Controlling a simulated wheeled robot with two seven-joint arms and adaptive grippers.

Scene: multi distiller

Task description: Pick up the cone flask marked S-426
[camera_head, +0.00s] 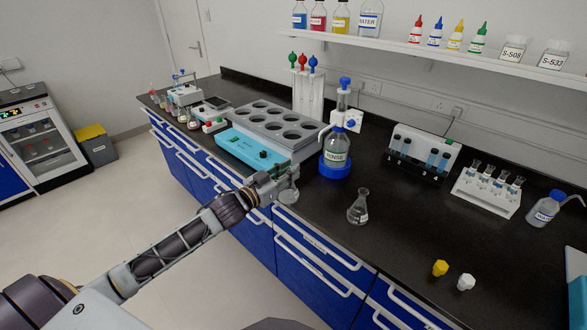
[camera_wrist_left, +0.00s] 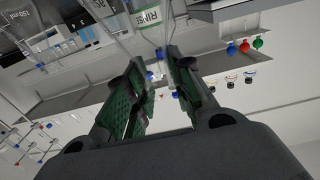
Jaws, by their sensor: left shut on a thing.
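My left gripper (camera_head: 284,178) is at the front edge of the black bench, shut on a clear cone flask (camera_head: 289,194). The flask's body shows below the fingers, close to the bench top. I cannot tell whether its base touches the bench, and no label on it can be read. In the left wrist view the two green-padded fingers (camera_wrist_left: 159,82) stand with a gap between them, and the clear glass there is hard to make out. A second cone flask (camera_head: 357,209) stands upright to the right, with a small label too small to read. My right gripper is not in view.
A teal-based heating block (camera_head: 256,152) stands just behind the gripper. A yellow stopper (camera_head: 440,268) and a white stopper (camera_head: 466,282) lie at the front right. Bench around the second flask is clear.

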